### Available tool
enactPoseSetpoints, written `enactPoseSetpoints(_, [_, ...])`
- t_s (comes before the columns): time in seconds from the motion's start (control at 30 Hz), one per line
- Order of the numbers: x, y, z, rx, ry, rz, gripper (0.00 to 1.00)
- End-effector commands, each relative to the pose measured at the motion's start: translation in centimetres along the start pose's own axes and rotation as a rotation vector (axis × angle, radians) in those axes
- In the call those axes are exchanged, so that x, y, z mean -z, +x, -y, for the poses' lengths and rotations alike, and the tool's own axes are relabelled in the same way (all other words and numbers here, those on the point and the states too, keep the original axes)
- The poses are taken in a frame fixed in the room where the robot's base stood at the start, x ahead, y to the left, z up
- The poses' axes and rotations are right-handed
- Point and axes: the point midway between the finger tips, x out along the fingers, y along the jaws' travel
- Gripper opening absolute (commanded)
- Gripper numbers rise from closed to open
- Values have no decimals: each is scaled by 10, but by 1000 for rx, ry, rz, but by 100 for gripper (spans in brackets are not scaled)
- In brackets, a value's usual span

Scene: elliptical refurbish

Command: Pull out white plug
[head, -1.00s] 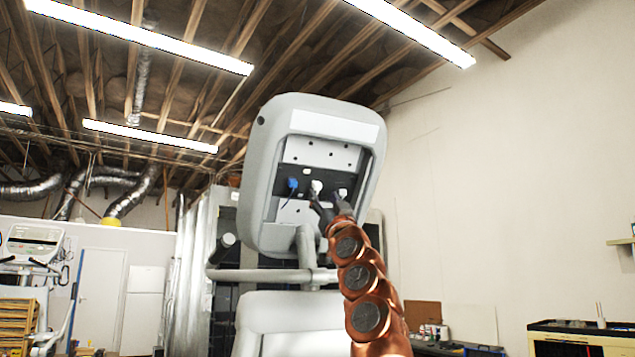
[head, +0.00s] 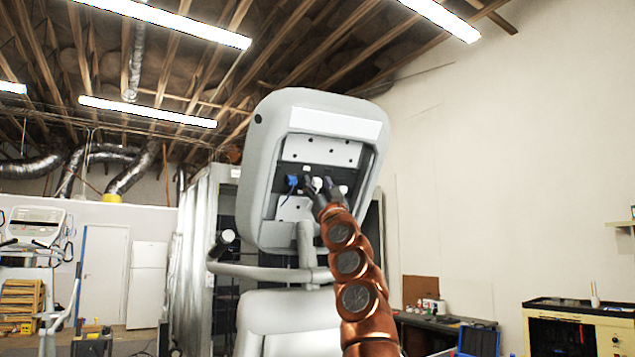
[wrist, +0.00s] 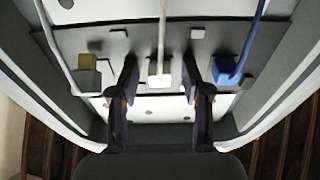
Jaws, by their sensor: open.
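The white plug (head: 317,184) sits in the middle of the dark socket strip in the open back of the grey console (head: 262,160). In the wrist view the white plug (wrist: 159,79) is in the centre, with a pale cable running up from it. My gripper (head: 317,191) is at the strip, and its dark fingers stand on either side of the white plug. In the wrist view my gripper (wrist: 160,70) is open, with a visible gap between each finger and the plug. How deep the fingertips reach around it I cannot tell.
A blue plug (head: 292,181) is left of the white one; in the wrist view the blue plug (wrist: 228,72) is on the right. A grey plug with a yellow part (wrist: 88,76) is on the left there. The console rim surrounds my gripper. A handlebar (head: 260,274) runs below.

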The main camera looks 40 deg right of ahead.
Motion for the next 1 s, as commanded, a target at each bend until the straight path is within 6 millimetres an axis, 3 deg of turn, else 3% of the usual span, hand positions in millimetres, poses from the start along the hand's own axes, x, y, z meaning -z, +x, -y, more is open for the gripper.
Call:
enactPoseSetpoints(0.2, [0, 0, 0, 0, 0, 0, 48])
enactPoseSetpoints(0.67, [0, 0, 0, 0, 0, 0, 0])
enactPoseSetpoints(1.0, [0, 0, 0, 0, 0, 0, 0])
